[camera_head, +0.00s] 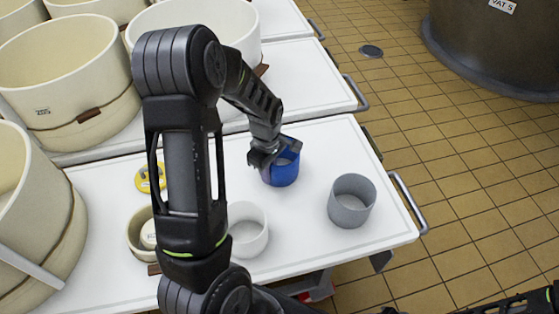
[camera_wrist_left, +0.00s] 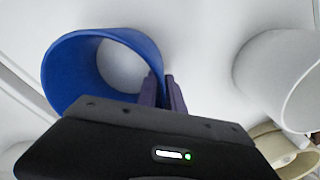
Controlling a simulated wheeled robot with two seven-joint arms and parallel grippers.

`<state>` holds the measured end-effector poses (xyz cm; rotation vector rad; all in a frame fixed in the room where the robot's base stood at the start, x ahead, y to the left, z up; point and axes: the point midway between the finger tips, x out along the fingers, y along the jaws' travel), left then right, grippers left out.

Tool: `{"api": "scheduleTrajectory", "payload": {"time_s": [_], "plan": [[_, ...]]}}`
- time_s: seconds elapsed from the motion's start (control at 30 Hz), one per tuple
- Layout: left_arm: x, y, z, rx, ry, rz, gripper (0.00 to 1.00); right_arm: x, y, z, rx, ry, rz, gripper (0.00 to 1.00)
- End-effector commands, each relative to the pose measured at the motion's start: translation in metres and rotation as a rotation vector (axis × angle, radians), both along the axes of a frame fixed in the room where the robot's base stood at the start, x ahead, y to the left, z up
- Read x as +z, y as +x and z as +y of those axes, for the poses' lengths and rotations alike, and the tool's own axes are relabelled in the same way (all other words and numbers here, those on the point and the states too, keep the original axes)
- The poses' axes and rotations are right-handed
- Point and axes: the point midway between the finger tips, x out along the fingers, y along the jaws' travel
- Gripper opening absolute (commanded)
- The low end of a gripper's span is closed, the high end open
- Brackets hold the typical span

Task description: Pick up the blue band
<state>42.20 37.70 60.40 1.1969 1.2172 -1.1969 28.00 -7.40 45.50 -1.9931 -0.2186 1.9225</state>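The blue band (camera_head: 284,174) is an open ring at the middle of the near white table in the head view. My left gripper (camera_head: 277,155) reaches down to its rim from above. In the left wrist view the blue band (camera_wrist_left: 62,78) is at upper left, and the two fingers of my left gripper (camera_wrist_left: 163,92) are close together, one on each side of its wall at the right. They look shut on that wall. I cannot tell whether the band touches the table. My right gripper is out of view; only dark parts of mine show at lower right.
A grey ring (camera_head: 351,201) stands right of the band, a white ring (camera_head: 247,229) at front left. A yellow disc (camera_head: 150,178) and a small cream pot (camera_head: 139,236) are further left. Large cream vats (camera_head: 66,80) crowd the left. The table's right end has a rail (camera_head: 409,203).

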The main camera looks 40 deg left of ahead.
Motion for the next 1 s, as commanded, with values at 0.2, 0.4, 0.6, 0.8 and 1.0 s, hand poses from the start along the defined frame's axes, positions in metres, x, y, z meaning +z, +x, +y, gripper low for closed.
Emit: {"api": "scheduleTrajectory", "payload": {"time_s": [0.2,0.4,0.6,0.8,1.0], "plan": [[0.0,0.0,0.0,0.0,0.0,0.0,0.0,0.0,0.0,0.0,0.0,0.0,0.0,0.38],[0.0,0.0,0.0,0.0,0.0,0.0,0.0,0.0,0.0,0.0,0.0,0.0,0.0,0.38],[0.0,0.0,0.0,0.0,0.0,0.0,0.0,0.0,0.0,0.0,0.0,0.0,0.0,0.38],[0.0,0.0,0.0,0.0,0.0,0.0,0.0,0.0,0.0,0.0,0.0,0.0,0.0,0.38],[0.0,0.0,0.0,0.0,0.0,0.0,0.0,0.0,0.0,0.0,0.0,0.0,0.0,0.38]]}}
